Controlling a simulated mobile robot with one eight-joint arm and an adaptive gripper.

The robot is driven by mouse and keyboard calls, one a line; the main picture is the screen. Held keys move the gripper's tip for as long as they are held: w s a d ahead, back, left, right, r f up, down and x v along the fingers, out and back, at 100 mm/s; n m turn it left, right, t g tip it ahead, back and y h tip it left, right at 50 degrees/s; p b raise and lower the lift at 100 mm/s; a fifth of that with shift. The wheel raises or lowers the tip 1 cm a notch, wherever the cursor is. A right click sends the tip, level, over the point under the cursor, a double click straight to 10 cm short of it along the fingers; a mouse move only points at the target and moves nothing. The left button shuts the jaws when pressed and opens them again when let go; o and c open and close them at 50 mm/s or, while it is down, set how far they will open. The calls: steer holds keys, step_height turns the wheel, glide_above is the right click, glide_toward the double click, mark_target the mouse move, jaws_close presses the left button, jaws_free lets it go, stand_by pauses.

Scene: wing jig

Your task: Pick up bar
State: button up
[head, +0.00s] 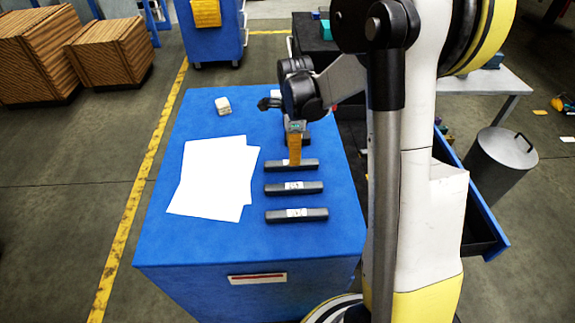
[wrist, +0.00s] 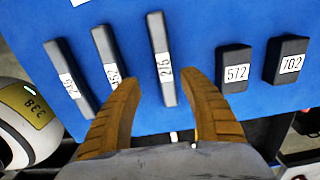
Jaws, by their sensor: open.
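Several dark bars with white number labels lie on the blue cabinet top. In the wrist view, the bar labelled 215 (wrist: 160,50) lies between the two yellow-orange fingers of my gripper (wrist: 160,82), with space on both sides. My gripper is open and empty. In the head view, my gripper (head: 295,158) points down at the farthest clearly visible bar (head: 310,165). Two more bars lie nearer the front, the middle one (head: 274,189) and the front one (head: 275,216). Whether the fingers are above or beside the bar's height is unclear.
In the wrist view, bars labelled 572 (wrist: 234,57) and 702 (wrist: 288,50) lie right of my fingers. White sheets (head: 210,180) and a small pale object (head: 223,105) lie on the cabinet top (head: 180,245). A grey bin (head: 497,165) stands to the right.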

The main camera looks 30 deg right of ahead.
mark_target(307, 164)
steer(key=f+b, duration=0.1)
steer(key=f, duration=0.1)
steer(key=f+b, duration=0.1)
steer(key=f, duration=0.1)
steer(key=w+f, duration=0.1)
steer(key=f, duration=0.1)
steer(key=shift+f+b, duration=0.25)
steer(key=shift+b, duration=0.15)
steer(key=shift+r, duration=0.1)
jaws_close()
